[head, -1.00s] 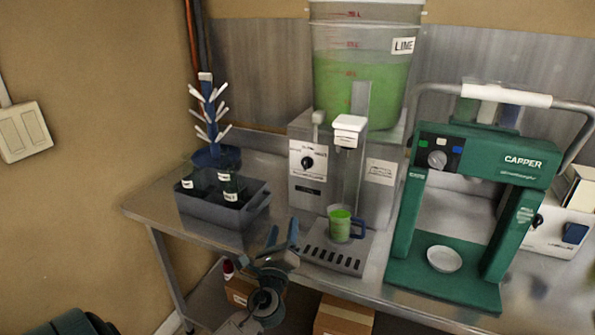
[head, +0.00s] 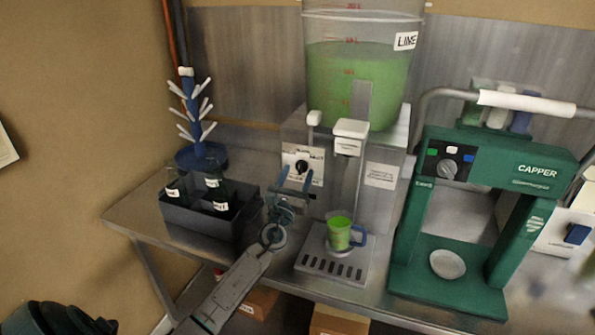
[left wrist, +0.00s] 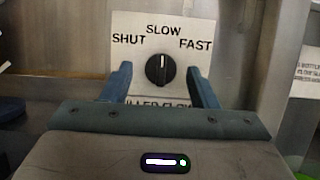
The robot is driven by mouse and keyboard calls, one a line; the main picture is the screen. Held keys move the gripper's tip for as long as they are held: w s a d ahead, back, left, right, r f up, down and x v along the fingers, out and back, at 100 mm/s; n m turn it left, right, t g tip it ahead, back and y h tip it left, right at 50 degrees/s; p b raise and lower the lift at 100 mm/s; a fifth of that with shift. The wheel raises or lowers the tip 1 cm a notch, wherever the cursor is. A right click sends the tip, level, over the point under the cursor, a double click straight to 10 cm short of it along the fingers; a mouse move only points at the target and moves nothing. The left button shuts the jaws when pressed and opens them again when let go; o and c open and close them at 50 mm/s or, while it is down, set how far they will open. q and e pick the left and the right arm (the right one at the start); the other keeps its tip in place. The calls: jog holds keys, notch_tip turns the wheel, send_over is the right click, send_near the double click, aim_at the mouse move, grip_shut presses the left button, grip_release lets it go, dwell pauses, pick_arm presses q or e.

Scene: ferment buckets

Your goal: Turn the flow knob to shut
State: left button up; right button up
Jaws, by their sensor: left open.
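The flow knob (head: 302,166) is a round black dial on the white panel of the steel dispenser (head: 377,200). In the left wrist view the knob (left wrist: 160,70) has its white mark pointing up at SLOW, with SHUT to the left and FAST to the right. My left gripper (head: 296,178) is open in front of the panel. In the left wrist view its blue fingers stand on either side of the knob, a little below its centre, with gaps on both sides. Whether the fingertips reach the knob's depth I cannot tell. My right gripper is not in view.
A green-filled cup (head: 339,232) with a blue handle stands on the drip tray (head: 325,268) under the tap. A LIME bucket (head: 358,80) sits on top. A dark bottle crate (head: 215,226) is at left, the green capper (head: 490,165) at right.

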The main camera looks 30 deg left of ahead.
pick_arm(q)
jog(key=shift+w+r, duration=0.25)
jog(key=shift+w, duration=0.1)
jog(key=shift+c, duration=0.2)
jog(key=c, duration=0.9)
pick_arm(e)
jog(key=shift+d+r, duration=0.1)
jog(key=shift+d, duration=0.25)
pick_arm(q)
jog(key=shift+n, duration=0.5)
jog(key=n+g+y, duration=0.1)
jog(key=n, duration=0.2)
jog(key=n+g+y, duration=0.1)
jog(key=n+y, duration=0.1)
jog(key=n, duration=0.1)
jog(key=shift+d+y, duration=0.1)
jog(key=shift+y, duration=0.2)
jog(key=n+g+y, duration=0.1)
jog(key=n, duration=0.3)
jog(key=shift+n+g+y, duration=0.3)
jog(key=shift+n, duration=0.4)
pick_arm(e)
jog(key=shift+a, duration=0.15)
